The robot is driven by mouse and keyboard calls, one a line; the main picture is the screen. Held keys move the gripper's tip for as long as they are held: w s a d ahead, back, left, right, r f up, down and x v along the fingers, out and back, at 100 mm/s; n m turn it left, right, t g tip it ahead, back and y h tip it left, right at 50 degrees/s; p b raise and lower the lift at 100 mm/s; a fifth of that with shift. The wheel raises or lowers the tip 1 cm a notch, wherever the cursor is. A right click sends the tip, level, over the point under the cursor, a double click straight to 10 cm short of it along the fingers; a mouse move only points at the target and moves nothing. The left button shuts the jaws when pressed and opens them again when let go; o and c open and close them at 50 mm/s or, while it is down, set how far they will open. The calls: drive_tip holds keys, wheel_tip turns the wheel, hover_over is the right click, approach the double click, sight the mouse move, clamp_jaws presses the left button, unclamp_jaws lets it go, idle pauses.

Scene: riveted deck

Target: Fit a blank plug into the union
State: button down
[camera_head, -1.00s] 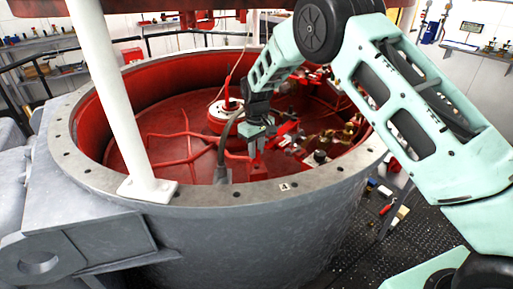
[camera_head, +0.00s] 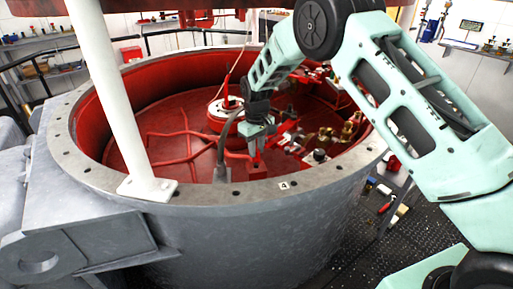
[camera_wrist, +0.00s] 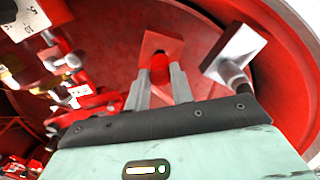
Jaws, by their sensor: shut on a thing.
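My gripper (camera_head: 258,138) reaches down into the red-lined drum, just above a red post near the front rim. In the wrist view, its two grey fingers (camera_wrist: 160,80) are shut on a short red cylindrical piece, likely the blank plug (camera_wrist: 160,67). The piece points at a red square block (camera_wrist: 162,42) right beyond the fingertips. This block appears to be the top of the red post (camera_head: 255,160), possibly the union. I cannot tell whether the red piece touches or enters the block; the fingers hide part of it.
Red and brass fittings (camera_head: 325,138) lie to the right. The drum's grey rim (camera_head: 205,194) runs close in front.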

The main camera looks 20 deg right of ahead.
drive_tip(key=shift+f+b, duration=0.55)
drive_tip(key=shift+f, duration=0.75)
idle(0.7)
drive_tip(key=c, duration=1.1)
unclamp_jaws()
drive_tip(key=shift+r, duration=0.15)
wheel_tip(320, 180, up, 7)
drive_tip(key=shift+r+b, duration=0.15)
drive_tip(key=shift+b, duration=0.35)
